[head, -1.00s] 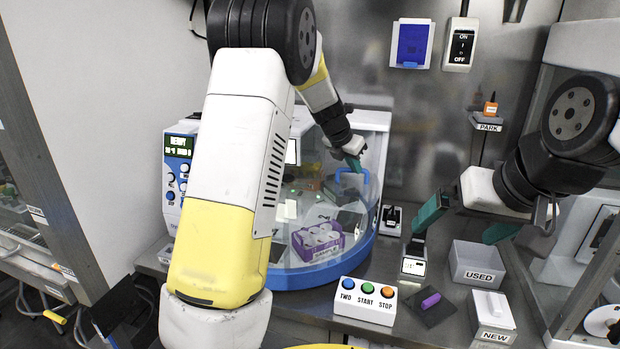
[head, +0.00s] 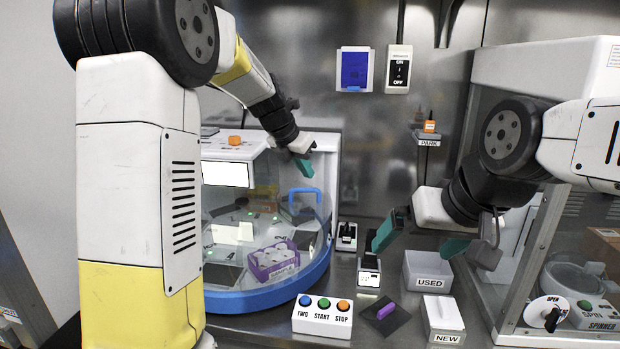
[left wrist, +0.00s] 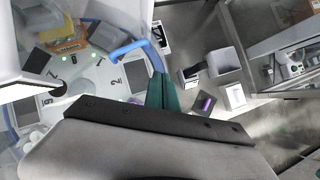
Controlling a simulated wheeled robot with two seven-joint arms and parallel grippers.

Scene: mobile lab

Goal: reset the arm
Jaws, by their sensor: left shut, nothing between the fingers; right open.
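My left gripper (head: 304,167) hangs in front of the round glass-walled chamber, near its blue handle (head: 304,196). Its green fingers are together with nothing between them. In the left wrist view the closed fingers (left wrist: 163,92) point at the chamber's edge, with the blue handle (left wrist: 135,48) beside them; I cannot tell whether they touch it. My right gripper (head: 418,240) is at the right, above the bench near the USED box. Its green fingers are spread wide and empty.
A purple sample rack (head: 272,262) sits inside the chamber. A button box (head: 322,318), a dark pad with a purple piece (head: 386,311), the USED box (head: 428,270) and the NEW box (head: 443,315) stand on the bench. The spinner cabinet (head: 540,200) bounds the right side.

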